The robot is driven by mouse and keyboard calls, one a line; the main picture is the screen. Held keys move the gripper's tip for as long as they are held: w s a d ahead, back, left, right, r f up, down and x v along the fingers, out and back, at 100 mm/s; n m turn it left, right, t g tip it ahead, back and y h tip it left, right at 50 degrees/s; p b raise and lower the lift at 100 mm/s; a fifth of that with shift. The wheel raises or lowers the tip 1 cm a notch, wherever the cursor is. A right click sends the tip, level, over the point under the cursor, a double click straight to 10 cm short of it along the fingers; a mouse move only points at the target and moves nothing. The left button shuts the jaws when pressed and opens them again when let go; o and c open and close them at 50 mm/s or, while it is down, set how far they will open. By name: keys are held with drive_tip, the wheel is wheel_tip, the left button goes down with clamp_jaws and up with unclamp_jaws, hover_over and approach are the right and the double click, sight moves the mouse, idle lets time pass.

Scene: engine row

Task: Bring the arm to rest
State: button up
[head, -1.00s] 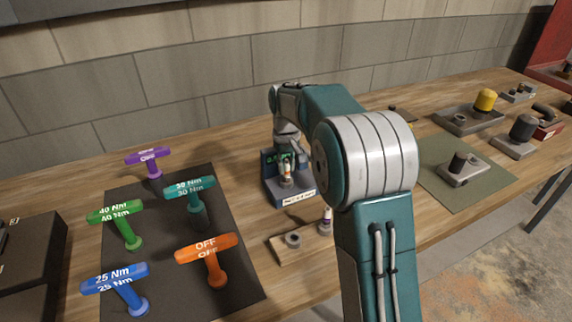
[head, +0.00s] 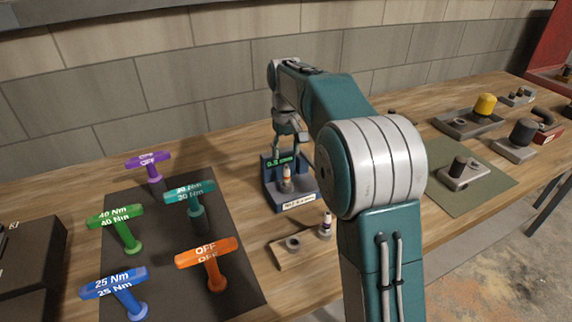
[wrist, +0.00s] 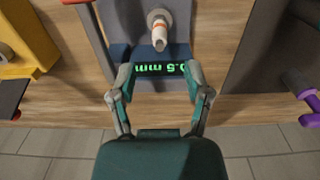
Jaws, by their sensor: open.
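My gripper (head: 288,138) is above the small blue gauge stand (head: 270,192) on the bench, and its fingers are apart with nothing between them. A white-tipped plug with an orange band (head: 287,180) stands upright in the stand. In the wrist view my gripper (wrist: 160,80) is open, and the plug (wrist: 160,28) lies beyond the fingertips, apart from them. The stand's green display (wrist: 160,69) reads "0.5 mm" between the fingers, its first digit partly covered. My upper arm hides part of the bench in the head view.
Several coloured T-handles, such as the orange one (head: 206,252), stand on a dark mat (head: 160,305) at left. Engine parts sit on a green mat (head: 482,184) at right.

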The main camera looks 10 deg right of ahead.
wheel_tip(320, 180, up, 4)
drive_tip(key=shift+r, duration=0.2)
drive_tip(key=s+r+m+t, duration=0.1)
drive_tip(key=s+r+t, duration=0.35)
drive_tip(key=s, duration=1.15)
drive_tip(key=s+f, duration=0.3)
drive_tip(key=s, duration=0.5)
drive_tip(key=s+f+m+t, duration=0.1)
drive_tip(key=s+f, duration=0.2)
drive_tip(key=s, duration=0.6)
drive_tip(key=shift+s+f, duration=0.15)
drive_tip(key=shift+f, duration=0.05)
